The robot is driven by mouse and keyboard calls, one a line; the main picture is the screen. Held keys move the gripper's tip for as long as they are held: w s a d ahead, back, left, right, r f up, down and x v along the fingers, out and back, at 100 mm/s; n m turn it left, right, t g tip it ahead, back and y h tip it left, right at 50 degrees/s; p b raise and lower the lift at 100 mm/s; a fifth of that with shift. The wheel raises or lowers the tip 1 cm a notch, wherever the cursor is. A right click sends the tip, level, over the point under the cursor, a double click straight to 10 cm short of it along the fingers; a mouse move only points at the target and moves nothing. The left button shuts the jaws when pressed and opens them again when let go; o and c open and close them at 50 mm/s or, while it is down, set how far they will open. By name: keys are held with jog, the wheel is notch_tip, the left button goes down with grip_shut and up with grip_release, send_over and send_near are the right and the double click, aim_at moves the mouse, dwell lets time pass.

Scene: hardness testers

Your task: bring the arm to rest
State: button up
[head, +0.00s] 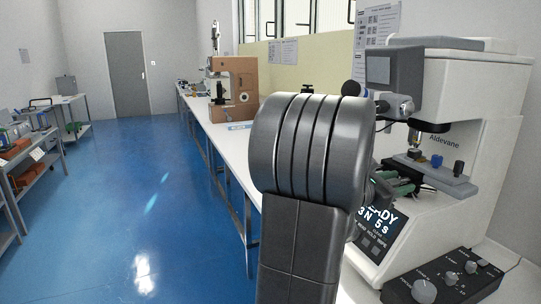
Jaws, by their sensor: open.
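My arm, dark grey, rises in the middle foreground of the head view and hides part of the bench. My gripper (408,184) shows only partly, to the right of the arm. Its greenish fingers are open, with a gap between them and nothing seen in it. It is in front of the white hardness tester (475,150) marked "Aldevane", near the left end of its grey stage (445,180). I cannot tell whether it touches the stage. The gripper's base is hidden behind the arm.
The tester's display (378,222) reads partly "READY" and "3 N 5 s". A black control box (445,285) with knobs stands at the front right. A brown tester (233,88) stands farther along the white bench (222,140). The blue floor (140,190) is clear; shelves (30,160) stand left.

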jog(key=shift+n+p, duration=0.7)
jog(key=shift+p, duration=0.2)
